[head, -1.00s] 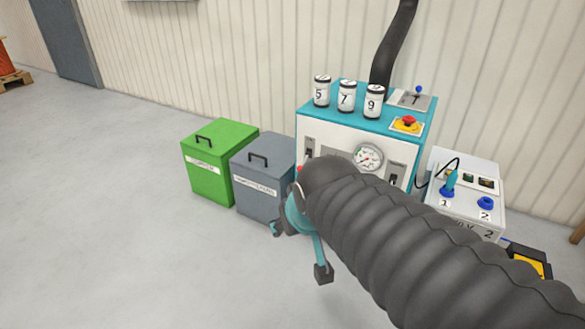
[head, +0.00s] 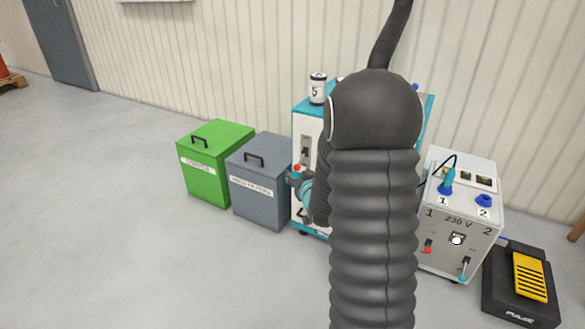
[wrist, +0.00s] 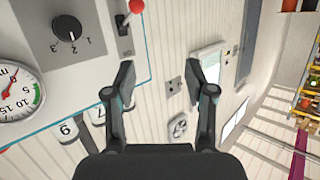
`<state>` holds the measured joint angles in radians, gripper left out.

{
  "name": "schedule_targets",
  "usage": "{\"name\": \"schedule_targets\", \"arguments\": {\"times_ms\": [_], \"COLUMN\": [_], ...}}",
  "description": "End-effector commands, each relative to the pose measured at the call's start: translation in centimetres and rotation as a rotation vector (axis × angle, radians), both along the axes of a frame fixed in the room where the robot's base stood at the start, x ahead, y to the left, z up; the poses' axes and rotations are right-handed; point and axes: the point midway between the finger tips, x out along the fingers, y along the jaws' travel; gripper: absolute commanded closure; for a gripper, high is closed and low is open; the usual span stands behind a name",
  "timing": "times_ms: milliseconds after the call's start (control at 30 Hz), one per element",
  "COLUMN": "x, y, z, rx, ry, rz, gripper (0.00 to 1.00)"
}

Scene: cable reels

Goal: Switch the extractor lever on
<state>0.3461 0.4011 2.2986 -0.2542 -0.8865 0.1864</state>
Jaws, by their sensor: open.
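The white cabinet with a teal top (head: 301,120) stands against the wall. A lever with a red ball knob (head: 297,168) is on its front, at the left; the knob hangs down. The same red-knobbed lever shows at the top of the wrist view (wrist: 136,6), which looks upside down. My gripper (head: 299,183) is beside that knob at the cabinet's left front, mostly hidden by my arm. In the wrist view my gripper (wrist: 163,75) is open and empty, its fingers apart from the lever. A blue-knobbed lever (head: 415,87) on the cabinet top is mostly hidden.
A rotary dial (wrist: 66,28) and a gauge (wrist: 18,93) are on the cabinet front. Numbered cans (head: 317,90) stand on top. Green (head: 215,165) and grey (head: 259,190) bins stand left, a 230 V box (head: 460,210) and pedal (head: 520,285) right. Floor in front is clear.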

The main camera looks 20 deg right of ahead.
Motion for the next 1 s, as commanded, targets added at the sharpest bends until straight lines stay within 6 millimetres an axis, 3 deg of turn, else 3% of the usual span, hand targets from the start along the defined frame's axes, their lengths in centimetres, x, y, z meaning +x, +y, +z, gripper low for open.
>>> {"name": "schedule_targets", "arguments": {"times_ms": [33,100,367,667,1000], "x": [0.3,0.6,0.5,1.3,7.2], "y": [-0.9,-1.7,-3.6,-4.1,-4.7], "z": [-1.9,-3.5,-7.5,-8.2,-8.1], "rx": [0.013,0.026,0.069,0.079,0.078], "ry": [-0.026,-0.078,-0.225,-0.267,-0.268], "rz": [-0.003,-0.001,0.004,0.006,0.007], "gripper": [0.45,0.45,0.45,0.45,0.45]}}
